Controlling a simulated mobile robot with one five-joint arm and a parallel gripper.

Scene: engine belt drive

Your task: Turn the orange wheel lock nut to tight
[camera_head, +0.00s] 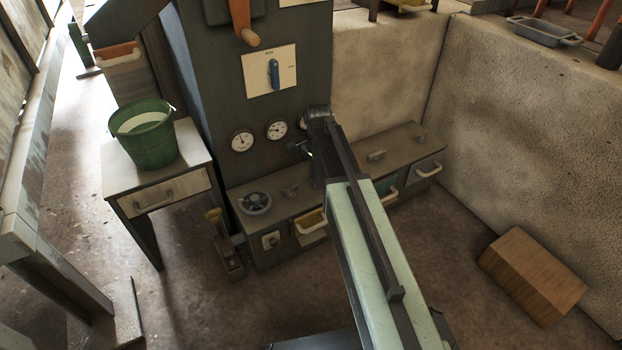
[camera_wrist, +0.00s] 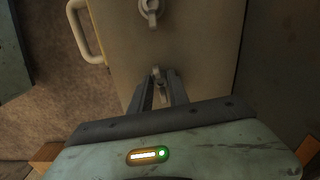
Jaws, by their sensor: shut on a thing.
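My gripper (camera_wrist: 160,77) is shut on a small grey wing nut (camera_wrist: 157,71) on the bench top in the wrist view. Its fingers stand on either side of the nut and cover part of it. A second grey wing nut (camera_wrist: 150,8) lies beyond the fingers in the wrist view. No orange wheel shows clearly, and I cannot read a tight mark.
The low bench (camera_head: 325,232) carries a dark spoked wheel (camera_head: 255,203) and other wing nuts (camera_head: 375,155). A green bucket (camera_head: 145,140) stands left; a wooden block (camera_head: 532,275) lies right.

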